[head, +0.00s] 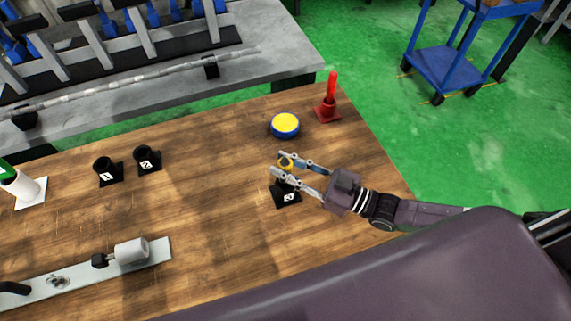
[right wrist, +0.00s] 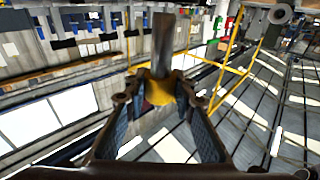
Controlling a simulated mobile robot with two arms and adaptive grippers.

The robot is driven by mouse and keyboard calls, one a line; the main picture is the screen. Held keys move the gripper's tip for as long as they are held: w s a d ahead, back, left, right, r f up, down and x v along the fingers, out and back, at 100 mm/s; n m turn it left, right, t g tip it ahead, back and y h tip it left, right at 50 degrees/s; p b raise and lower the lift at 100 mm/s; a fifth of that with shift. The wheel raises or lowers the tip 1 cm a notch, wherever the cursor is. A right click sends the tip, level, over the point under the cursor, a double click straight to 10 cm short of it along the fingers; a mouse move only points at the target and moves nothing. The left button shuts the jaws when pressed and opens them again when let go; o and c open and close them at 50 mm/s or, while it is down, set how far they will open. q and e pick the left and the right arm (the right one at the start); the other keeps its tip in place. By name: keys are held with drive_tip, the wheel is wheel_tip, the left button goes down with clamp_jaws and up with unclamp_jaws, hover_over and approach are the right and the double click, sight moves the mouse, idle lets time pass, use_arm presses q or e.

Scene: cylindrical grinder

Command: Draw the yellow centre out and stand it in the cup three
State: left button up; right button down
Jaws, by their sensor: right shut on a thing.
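My right gripper (head: 283,165) is shut on the yellow centre (head: 287,158), whose yellow part shows between the fingertips. In the right wrist view the yellow centre (right wrist: 163,93) sits between the two fingers, with a grey shaft rising from it. A black cup (head: 286,198) with a white label stands just below the gripper, partly covered by a finger; its number is hard to read. Whether the centre is inside or above this cup cannot be told. Black cups marked 1 (head: 105,168) and 2 (head: 147,157) stand to the left, empty-looking. My left gripper is out of view.
A blue and yellow round button (head: 285,124) and a red piece in a red holder (head: 328,105) stand behind the gripper. A white and green piece (head: 25,188) is far left. A grey rail (head: 60,281) with fittings lies front left. The middle of the table is clear.

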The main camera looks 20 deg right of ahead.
sight(285, 158)
drive_tip(key=shift+f+b, duration=1.6)
drive_tip(key=shift+f, duration=0.25)
drive_tip(key=c, duration=1.5)
unclamp_jaws()
drive_tip(key=shift+c, duration=0.2)
drive_tip(key=shift+f, duration=0.1)
wheel_tip(285, 158, up, 10)
drive_tip(key=shift+r, duration=0.1)
drive_tip(key=shift+s, duration=0.1)
